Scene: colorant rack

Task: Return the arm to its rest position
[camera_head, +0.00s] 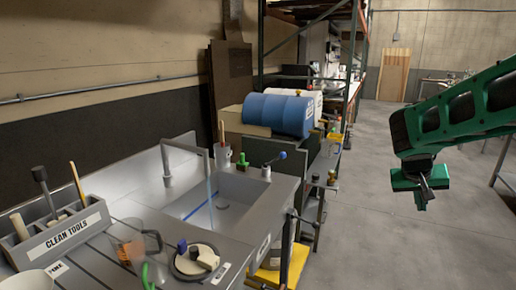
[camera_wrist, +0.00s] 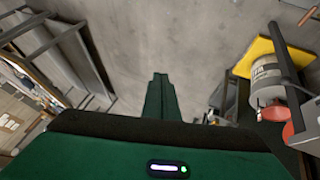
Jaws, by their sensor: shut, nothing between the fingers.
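My gripper (camera_head: 424,190) hangs from my green and black arm at the right of the head view, over open floor and clear of the sink bench. Its fingers are shut with nothing visible between them. In the wrist view, the dark green fingers (camera_wrist: 160,100) are together and point down over bare concrete floor (camera_wrist: 200,40). Nothing touches the gripper in either view.
A metal sink bench (camera_head: 235,210) with a "CLEAN TOOLS" holder (camera_head: 62,238) and a jug (camera_head: 128,242) fills the left. A wooden door (camera_head: 393,74) is far back. Floor around the gripper is free.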

